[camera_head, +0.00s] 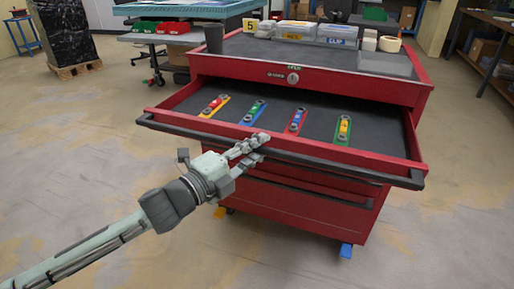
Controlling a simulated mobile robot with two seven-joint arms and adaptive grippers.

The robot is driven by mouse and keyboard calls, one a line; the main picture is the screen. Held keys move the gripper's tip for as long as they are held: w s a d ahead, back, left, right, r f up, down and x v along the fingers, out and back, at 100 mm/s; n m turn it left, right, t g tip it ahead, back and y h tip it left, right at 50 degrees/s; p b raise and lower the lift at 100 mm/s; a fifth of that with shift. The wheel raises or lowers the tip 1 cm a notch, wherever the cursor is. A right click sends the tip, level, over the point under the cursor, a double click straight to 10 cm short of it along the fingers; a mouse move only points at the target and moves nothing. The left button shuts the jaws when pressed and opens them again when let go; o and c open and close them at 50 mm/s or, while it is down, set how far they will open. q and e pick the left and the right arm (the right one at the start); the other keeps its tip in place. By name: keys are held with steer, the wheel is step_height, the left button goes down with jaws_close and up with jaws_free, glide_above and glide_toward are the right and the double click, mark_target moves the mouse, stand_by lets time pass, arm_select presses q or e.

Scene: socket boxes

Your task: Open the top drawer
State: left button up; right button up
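The red tool cabinet's top drawer (292,112) is pulled well out toward me. Its dark inside shows. A long black handle bar (340,168) runs along the drawer's front edge. My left gripper (258,148) is at this bar, left of its middle, with one finger above and one below it. It looks shut on the bar, though the contact is small in view. My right gripper is not in view.
Several small coloured socket boxes, among them a red one (297,121) and a green one (343,129), lie in the drawer. A dark cup (214,39) and clear-lidded boxes (337,36) stand on the cabinet top. Open floor (70,150) lies to the left.

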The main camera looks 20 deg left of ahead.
arm_select(q)
steer(key=shift+s+a, duration=0.2)
steer(key=shift+s, duration=0.25)
steer(key=v, duration=1.1)
steer(key=a+f+n+g+y, duration=0.2)
steer(key=a+f+n+y, duration=0.3)
steer(key=f, duration=0.4)
steer(key=a+f+n+g+y, duration=0.2)
steer(key=a+f+n+y, duration=0.2)
steer(key=a+f+n, duration=0.45)
steer(key=s+d+f+n+g, duration=0.4)
steer(key=s+f, duration=0.2)
steer(key=f, duration=0.5)
steer(key=s+d+f+n+g, duration=0.3)
steer(key=s+f, duration=0.4)
steer(key=f, duration=0.4)
steer(key=shift+d+f+n+g, duration=0.25)
steer(key=shift+d+n+g, duration=0.1)
steer(key=shift+d+g, duration=0.7)
